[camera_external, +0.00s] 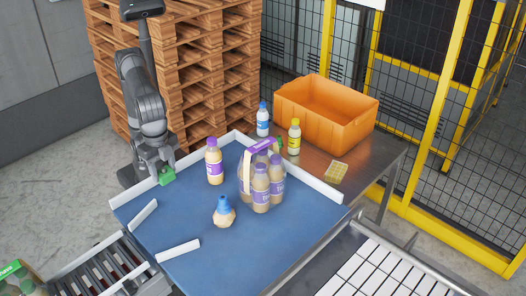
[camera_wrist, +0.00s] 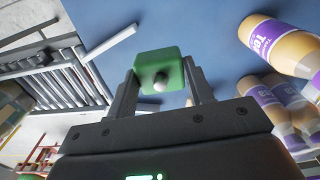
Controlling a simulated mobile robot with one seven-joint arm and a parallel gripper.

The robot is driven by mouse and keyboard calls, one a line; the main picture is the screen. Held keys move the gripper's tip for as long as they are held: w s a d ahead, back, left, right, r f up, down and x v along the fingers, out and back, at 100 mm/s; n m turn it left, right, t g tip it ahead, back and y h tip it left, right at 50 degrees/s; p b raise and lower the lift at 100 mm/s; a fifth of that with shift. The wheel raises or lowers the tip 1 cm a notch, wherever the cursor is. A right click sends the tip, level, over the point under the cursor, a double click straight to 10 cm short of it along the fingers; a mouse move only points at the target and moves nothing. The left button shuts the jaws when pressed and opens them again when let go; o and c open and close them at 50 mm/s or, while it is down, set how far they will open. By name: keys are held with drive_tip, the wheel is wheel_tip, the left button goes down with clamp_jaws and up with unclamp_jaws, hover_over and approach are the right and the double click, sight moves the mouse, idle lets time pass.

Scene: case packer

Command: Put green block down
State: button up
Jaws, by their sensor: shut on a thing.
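The green block (camera_external: 166,176) is between the fingers of my gripper (camera_external: 158,166), at the left corner of the blue table surface. In the wrist view my gripper (camera_wrist: 160,92) is shut on the green block (camera_wrist: 160,66), with one dark finger on each side of it. A round pale knob or spot shows on the block's near face. The blue surface (camera_external: 185,215) lies behind the block in the wrist view. I cannot tell whether the block touches the surface or is held just above it.
A purple-capped bottle (camera_external: 214,163) stands right of my gripper. A bottle pack (camera_external: 261,185) and a blue-topped object (camera_external: 224,212) stand further right. White rails edge the surface; two loose white strips (camera_external: 143,213) lie at front left. An orange crate (camera_external: 345,130) is at the back.

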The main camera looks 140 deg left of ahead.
drive_tip(key=w+a+f, duration=0.4)
drive_tip(key=a, duration=0.1)
drive_tip(key=w+a+f, duration=0.2)
drive_tip(key=a, duration=0.1)
drive_tip(key=shift+w+a+f, duration=0.15)
drive_tip(key=shift+w, duration=0.15)
drive_tip(key=shift+f, duration=2.05)
drive_tip(key=o, duration=0.6)
drive_tip(key=shift+f, duration=0.15)
drive_tip(key=o, duration=0.4)
drive_tip(key=shift+o, duration=0.2)
drive_tip(key=shift+o, duration=0.3)
wheel_tip(320, 180, up, 12)
drive_tip(key=shift+r, duration=0.2)
